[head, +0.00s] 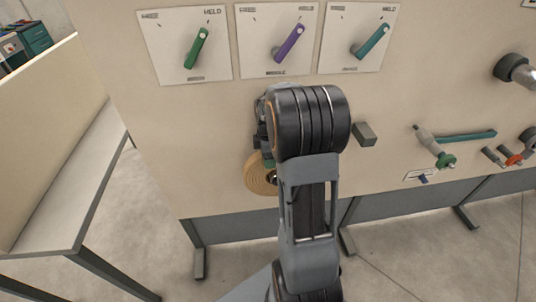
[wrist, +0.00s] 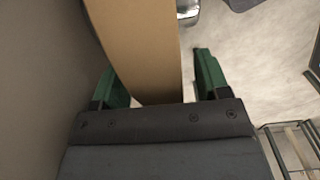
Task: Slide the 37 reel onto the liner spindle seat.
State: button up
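A tan reel (head: 259,178) shows in the head view low in front of the machine's cream panel, partly hidden behind my arm. A small dark part shows near its middle; I cannot tell whether the reel sits on a spindle. No 37 marking is readable. In the wrist view the reel's broad tan edge (wrist: 140,50) lies between the green fingers of my gripper (wrist: 162,78). The left finger is close against or touching the reel; a clear gap shows at the right finger. The gripper is open around the reel. The liner spindle seat is not clearly visible.
Three lever plates hold a green lever (head: 197,48), a purple lever (head: 290,43) and a teal lever (head: 371,42). A grey block (head: 365,134) and a teal-armed part (head: 465,136) project at right. A table (head: 75,190) stands at left.

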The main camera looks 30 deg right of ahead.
grip_shut()
dwell(0.4)
jog(key=c, duration=0.6)
grip_release()
grip_shut()
jog(key=shift+w+r, duration=0.1)
jog(key=shift+r, duration=0.05)
